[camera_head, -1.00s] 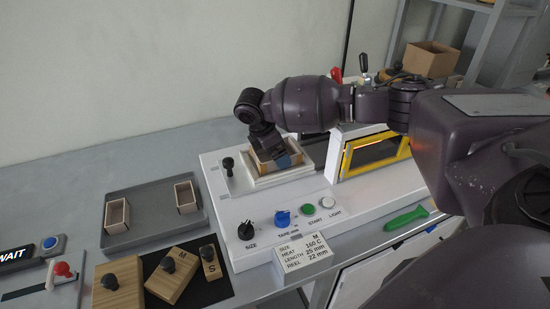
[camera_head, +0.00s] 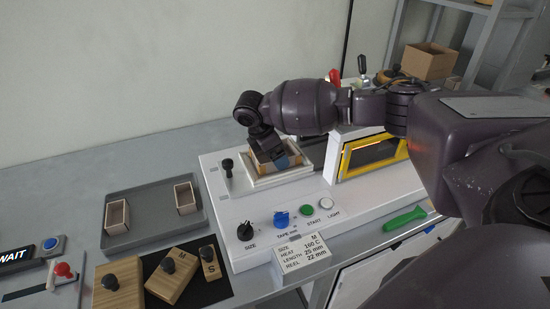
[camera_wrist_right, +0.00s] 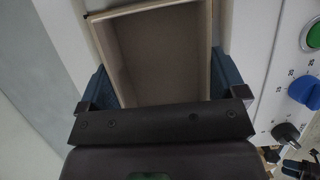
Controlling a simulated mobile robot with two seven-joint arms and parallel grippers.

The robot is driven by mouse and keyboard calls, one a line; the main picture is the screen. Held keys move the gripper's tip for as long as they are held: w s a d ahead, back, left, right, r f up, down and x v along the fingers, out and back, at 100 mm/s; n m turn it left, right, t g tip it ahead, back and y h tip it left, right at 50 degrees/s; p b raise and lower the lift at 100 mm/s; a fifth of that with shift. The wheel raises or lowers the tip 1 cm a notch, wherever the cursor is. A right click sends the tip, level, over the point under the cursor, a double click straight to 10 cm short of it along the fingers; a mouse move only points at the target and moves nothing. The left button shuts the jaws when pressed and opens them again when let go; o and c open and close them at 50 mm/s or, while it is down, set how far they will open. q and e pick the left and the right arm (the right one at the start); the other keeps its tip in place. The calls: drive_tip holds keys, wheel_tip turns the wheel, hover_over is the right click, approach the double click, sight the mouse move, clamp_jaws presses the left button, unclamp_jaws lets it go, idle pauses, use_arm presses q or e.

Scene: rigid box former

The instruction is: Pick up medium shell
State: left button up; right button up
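A pale open-topped shell (camera_head: 268,155) sits at the white frame (camera_head: 284,176) on the white machine. My right gripper (camera_head: 270,160) reaches down over it in the head view, its blue fingertip at the shell's near side. In the right wrist view the shell (camera_wrist_right: 160,60) lies between the two blue fingers, one flush against each opposite wall, with no clear gap. The shell looks empty inside. Whether its bottom touches the machine is hidden. My left gripper is out of view.
A grey tray (camera_head: 150,238) on the left holds two small open boxes. Wooden blocks with knobs (camera_head: 118,285) lie in front of it. Knobs and buttons (camera_head: 281,218) line the machine's front, beside a yellow-framed window (camera_head: 375,155). A green-handled tool (camera_head: 404,220) lies at right.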

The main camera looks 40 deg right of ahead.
drive_tip(key=shift+c, duration=0.7)
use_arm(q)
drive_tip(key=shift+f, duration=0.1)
use_arm(e)
drive_tip(key=shift+r, duration=0.1)
use_arm(q)
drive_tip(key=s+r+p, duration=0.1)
drive_tip(key=p, duration=0.1)
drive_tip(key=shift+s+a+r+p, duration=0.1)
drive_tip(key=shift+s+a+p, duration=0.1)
drive_tip(key=shift+p, duration=0.15)
use_arm(e)
wheel_tip(320, 180, up, 20)
drive_tip(key=shift+r, duration=0.15)
